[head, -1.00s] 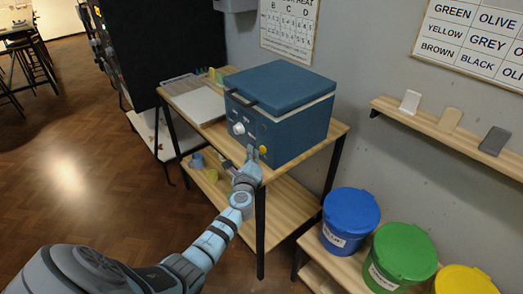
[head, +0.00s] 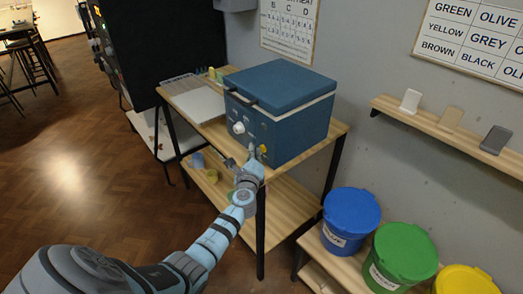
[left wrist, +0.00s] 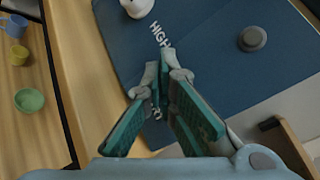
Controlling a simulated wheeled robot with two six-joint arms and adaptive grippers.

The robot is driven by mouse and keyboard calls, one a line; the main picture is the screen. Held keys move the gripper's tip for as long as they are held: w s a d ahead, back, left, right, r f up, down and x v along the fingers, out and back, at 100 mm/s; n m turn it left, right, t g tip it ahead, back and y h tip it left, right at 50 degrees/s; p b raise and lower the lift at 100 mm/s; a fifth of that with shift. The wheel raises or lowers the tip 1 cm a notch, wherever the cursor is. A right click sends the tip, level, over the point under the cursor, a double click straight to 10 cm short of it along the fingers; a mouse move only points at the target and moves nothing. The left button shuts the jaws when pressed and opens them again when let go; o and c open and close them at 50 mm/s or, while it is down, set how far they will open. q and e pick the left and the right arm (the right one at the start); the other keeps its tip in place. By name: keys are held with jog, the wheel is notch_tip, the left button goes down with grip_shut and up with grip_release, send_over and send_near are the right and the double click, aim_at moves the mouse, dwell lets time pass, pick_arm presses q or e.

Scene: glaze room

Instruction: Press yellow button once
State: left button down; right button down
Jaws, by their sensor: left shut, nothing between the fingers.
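A blue kiln box (head: 281,110) stands on a wooden table, with a white dial (head: 239,128) on its front panel. In the left wrist view the shut teal fingers (left wrist: 165,72) point at the blue panel near the word HIGH. The yellow button does not show there. My right gripper is out of view.
The wrist view shows a grey round knob (left wrist: 253,38) on the panel. The table edge (head: 300,160) and a leg are close to my arm. Small cups and a bowl (left wrist: 29,100) are on the lower shelf. Lidded buckets (head: 350,215) stand at the right.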

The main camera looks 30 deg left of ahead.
pick_arm(q)
jog(key=shift+w+d+b, duration=0.15)
jog(key=shift+w+b, duration=0.15)
jog(key=shift+w, duration=0.15)
dwell(0.6)
jog(key=shift+s, duration=0.1)
jog(key=shift+s+a+p, duration=0.3)
jog(key=shift+s+p, duration=0.1)
jog(key=shift+s, duration=0.35)
jog(key=shift+s, duration=0.1)
jog(key=shift+s+a+p, duration=0.2)
jog(key=shift+s+p, duration=0.2)
jog(key=shift+s, duration=0.2)
jog(key=s, duration=0.1)
jog(key=s+a, duration=0.1)
jog(key=s, duration=0.1)
jog(key=shift+s+p, duration=0.2)
jog(key=shift+p, duration=0.2)
